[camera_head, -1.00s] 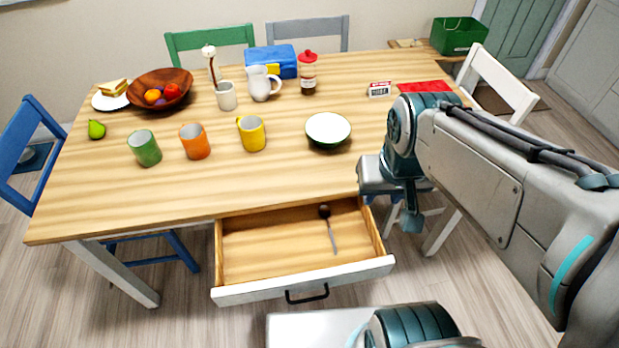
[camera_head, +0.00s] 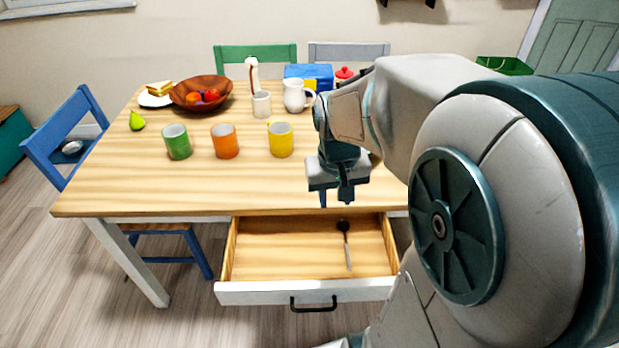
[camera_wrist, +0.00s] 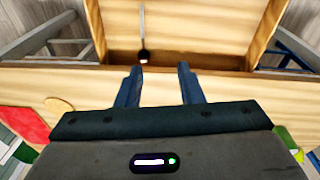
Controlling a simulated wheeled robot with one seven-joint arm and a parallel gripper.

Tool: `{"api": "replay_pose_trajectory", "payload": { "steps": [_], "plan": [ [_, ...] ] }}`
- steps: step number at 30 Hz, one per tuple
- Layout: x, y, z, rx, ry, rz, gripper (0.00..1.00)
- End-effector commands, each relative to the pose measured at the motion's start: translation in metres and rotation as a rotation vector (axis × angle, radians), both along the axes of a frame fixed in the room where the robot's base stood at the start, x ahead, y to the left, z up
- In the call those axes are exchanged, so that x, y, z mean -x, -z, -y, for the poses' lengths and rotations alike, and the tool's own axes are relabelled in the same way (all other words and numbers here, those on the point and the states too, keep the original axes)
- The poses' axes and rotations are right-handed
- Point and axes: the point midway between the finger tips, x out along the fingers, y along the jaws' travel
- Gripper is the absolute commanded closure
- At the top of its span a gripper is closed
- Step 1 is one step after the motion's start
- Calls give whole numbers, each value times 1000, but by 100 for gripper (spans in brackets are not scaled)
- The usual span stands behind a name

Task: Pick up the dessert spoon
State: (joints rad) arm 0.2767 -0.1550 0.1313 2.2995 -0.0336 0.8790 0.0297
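The dessert spoon (camera_head: 346,243) lies in the open drawer (camera_head: 280,262), toward its right side. Its dark bowl is at the back and its thin grey handle points to the drawer front. In the wrist view the spoon (camera_wrist: 143,45) shows near the top, just beyond my fingertips. My gripper (camera_head: 335,200) points down above the table's front edge, behind and above the spoon, not touching it. In the wrist view its two fingers (camera_wrist: 160,75) are apart with nothing between them.
The table (camera_head: 120,190) holds a green mug (camera_head: 177,142), an orange mug (camera_head: 225,141) and a yellow mug (camera_head: 280,139). Behind them are a wooden fruit bowl (camera_head: 185,93) and a white jug (camera_head: 295,95). The rest of the drawer is empty. My arm covers the table's right side.

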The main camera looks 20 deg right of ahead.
Motion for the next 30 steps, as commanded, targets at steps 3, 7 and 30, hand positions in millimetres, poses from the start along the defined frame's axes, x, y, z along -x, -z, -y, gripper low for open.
{"api": "replay_pose_trajectory", "payload": {
  "steps": [3,7,30],
  "plan": [
    [-27,56,25,-19,51,-49,66],
    [-46,91,47,-43,90,-82,66],
    [-61,202,67,-70,124,-106,66]
  ]
}}
